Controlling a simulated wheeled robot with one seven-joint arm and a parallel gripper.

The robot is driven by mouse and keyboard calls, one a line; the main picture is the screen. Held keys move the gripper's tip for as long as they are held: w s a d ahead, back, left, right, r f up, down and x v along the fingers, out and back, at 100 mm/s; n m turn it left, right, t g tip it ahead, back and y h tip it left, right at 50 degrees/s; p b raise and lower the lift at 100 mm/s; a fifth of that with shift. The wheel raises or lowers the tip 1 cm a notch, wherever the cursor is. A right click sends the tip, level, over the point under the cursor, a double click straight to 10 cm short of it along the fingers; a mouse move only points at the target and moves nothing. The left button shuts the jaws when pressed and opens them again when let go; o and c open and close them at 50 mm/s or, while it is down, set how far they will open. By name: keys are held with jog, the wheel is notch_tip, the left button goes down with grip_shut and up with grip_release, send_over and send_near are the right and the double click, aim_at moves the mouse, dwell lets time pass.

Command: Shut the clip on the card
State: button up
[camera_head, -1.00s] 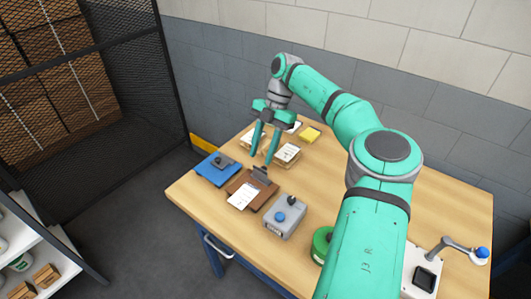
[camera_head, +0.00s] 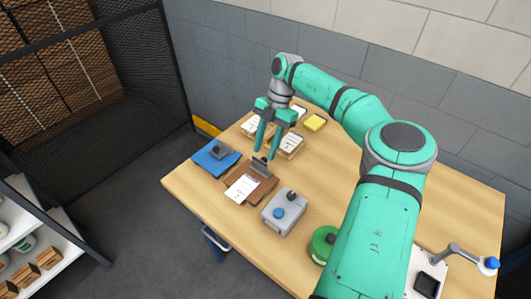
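A brown clipboard (camera_head: 263,186) lies near the table's left front edge. A white card (camera_head: 242,188) with print lies on its front part. The dark grey clip (camera_head: 262,166) is at the board's back end, and its plate looks raised. My gripper (camera_head: 264,155) points down just behind and above the clip. Its two green fingers are apart with nothing seen held between them. I cannot tell whether a fingertip touches the clip.
A blue clipboard (camera_head: 213,161) with a grey clip lies just left. A grey box (camera_head: 284,212) with a blue button stands close in front right. Wooden trays with cards (camera_head: 288,146) and a yellow block (camera_head: 315,122) are behind. A green round object (camera_head: 323,244) sits at the front.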

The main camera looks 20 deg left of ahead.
jog(key=shift+s+d+f, duration=0.1)
jog(key=shift+s+f, duration=0.05)
jog(key=shift+f, duration=0.4)
jog(key=shift+s+d+f, duration=0.1)
jog(key=shift+f, duration=0.45)
jog(key=shift+c, duration=0.5)
grip_shut()
